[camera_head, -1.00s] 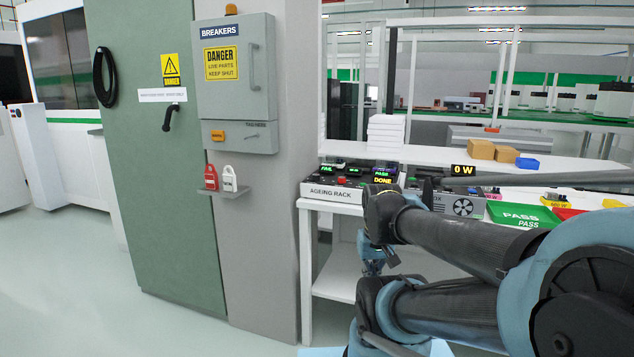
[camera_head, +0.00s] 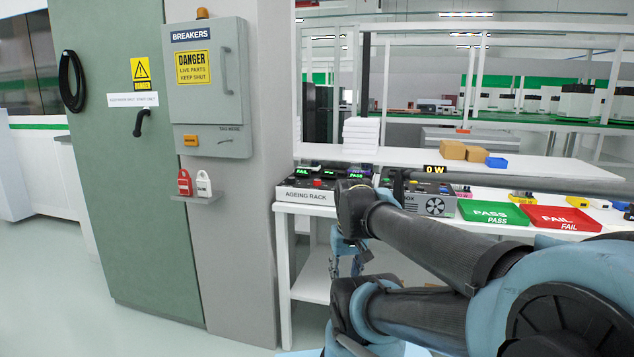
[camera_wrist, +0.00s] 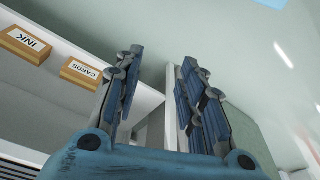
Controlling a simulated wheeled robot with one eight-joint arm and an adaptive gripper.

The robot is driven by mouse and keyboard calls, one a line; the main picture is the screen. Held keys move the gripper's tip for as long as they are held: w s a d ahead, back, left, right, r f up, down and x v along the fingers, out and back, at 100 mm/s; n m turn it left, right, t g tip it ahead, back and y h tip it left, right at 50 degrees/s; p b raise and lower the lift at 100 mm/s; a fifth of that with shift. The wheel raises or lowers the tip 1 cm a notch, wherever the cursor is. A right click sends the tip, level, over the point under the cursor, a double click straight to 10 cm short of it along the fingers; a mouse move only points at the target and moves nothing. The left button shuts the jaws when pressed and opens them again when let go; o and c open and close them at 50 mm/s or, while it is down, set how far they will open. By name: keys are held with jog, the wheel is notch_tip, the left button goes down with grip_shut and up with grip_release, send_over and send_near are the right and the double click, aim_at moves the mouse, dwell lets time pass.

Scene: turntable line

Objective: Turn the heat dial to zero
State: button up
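I cannot pick out a heat dial for certain in either view. A grey box (camera_head: 448,203) with a round fan grille stands on the bench, its label partly hidden by my arm; a yellow "0 W" display (camera_head: 435,169) shows above it. Left of it is the ageing rack (camera_head: 300,194), with lit FAIL and PASS displays. My gripper (camera_head: 350,263) hangs below the bench-top level, in front of the bench, apart from the box. In the wrist view my gripper (camera_wrist: 162,58) has its two fingers spread with nothing between them.
A green PASS tray (camera_head: 492,212) and a red FAIL tray (camera_head: 560,218) lie to the right on the bench. The breaker cabinet (camera_head: 210,120) and green panel (camera_head: 120,220) stand left. INK (camera_wrist: 25,45) and CARDS (camera_wrist: 80,73) labels show by the wrist. Floor at left is clear.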

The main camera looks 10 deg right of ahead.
jog(key=w+r+m, duration=0.3)
jog(key=w+r, duration=0.9)
jog(key=r, duration=0.2)
notch_tip(320, 180, up, 16)
jog(key=m+g, duration=0.2)
jog(key=m, duration=0.6)
send_over(317, 180)
jog(key=f, duration=1.7)
jog(key=shift+w+f, duration=0.1)
jog(key=shift+w, duration=0.15)
jog(key=c, duration=1.1)
